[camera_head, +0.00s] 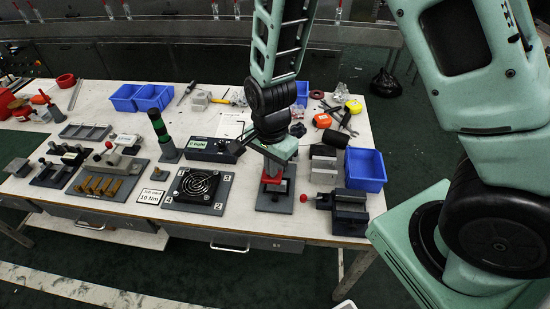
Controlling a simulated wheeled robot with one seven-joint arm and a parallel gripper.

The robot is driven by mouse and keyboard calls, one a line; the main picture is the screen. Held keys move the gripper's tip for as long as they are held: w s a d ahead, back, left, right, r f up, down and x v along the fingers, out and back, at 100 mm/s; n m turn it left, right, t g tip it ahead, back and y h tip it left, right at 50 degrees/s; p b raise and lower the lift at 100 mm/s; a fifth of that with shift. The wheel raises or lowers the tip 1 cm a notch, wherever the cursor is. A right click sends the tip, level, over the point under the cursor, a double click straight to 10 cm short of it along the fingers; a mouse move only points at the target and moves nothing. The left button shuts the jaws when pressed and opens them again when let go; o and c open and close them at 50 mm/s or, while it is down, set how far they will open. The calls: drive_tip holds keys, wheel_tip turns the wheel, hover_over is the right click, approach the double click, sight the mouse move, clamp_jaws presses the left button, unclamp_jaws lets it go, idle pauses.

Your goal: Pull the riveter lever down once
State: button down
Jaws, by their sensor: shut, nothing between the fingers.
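The device that looks like the riveter stands on a grey base plate (275,202) at the front of the white workbench, with a red block (272,178) above the plate. A dark bar (262,152) slants across just above it; I cannot tell whether this is its lever. My gripper (273,166) reaches down over the device from above, close to the red block. It is shut and holds nothing. My wrist and hand hide the device's upper part, and I cannot tell whether the fingers touch it.
A fan (198,187) on a plate stands just left. A dark vise (348,212), grey blocks (323,168) and a blue bin (365,168) stand right. A green-black signal post (162,132) and a black box with a display (207,149) stand behind left.

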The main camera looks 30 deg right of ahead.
sight(271, 182)
drive_tip(key=shift+s+a+f+b, duration=0.15)
drive_tip(key=shift+f+b, duration=0.6)
drive_tip(key=shift+f, duration=0.5)
drive_tip(key=shift+s+f+b, duration=0.15)
drive_tip(key=shift+f+b, duration=0.6)
drive_tip(key=shift+f, duration=0.45)
wheel_tip(271, 182, down, 4)
drive_tip(key=b, duration=0.2)
drive_tip(key=shift+w+b, duration=0.15)
drive_tip(key=shift+b, duration=0.25)
drive_tip(key=shift+r, duration=0.1)
wheel_tip(271, 182, up, 12)
drive_tip(key=p, duration=1.1)
